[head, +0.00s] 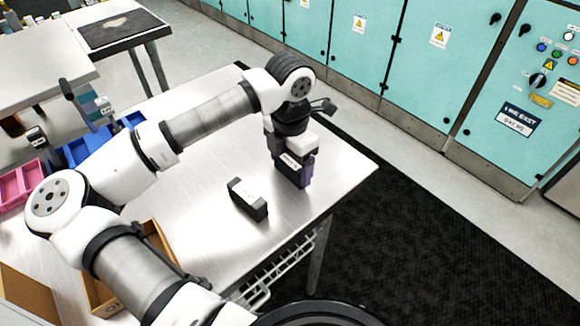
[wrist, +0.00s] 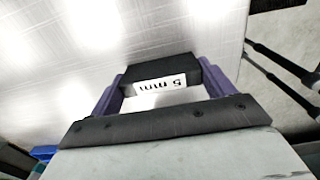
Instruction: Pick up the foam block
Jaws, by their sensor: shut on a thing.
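My gripper (wrist: 165,82) has purple fingers, one on each side of a dark block (wrist: 160,69) with a white label bearing printed characters. It is shut on this block. In the head view my gripper (head: 302,176) points down over the right part of the metal table, and the held block is mostly hidden there. I cannot tell how far the block is from the tabletop. I cannot tell by material which one is foam.
The metal table (head: 340,180) is clear around the gripper, with its edge close on the right. Blue bins (head: 78,152), a pink bin (head: 12,188) and a cardboard box (head: 100,294) lie to the left. Teal cabinets (head: 420,80) stand behind.

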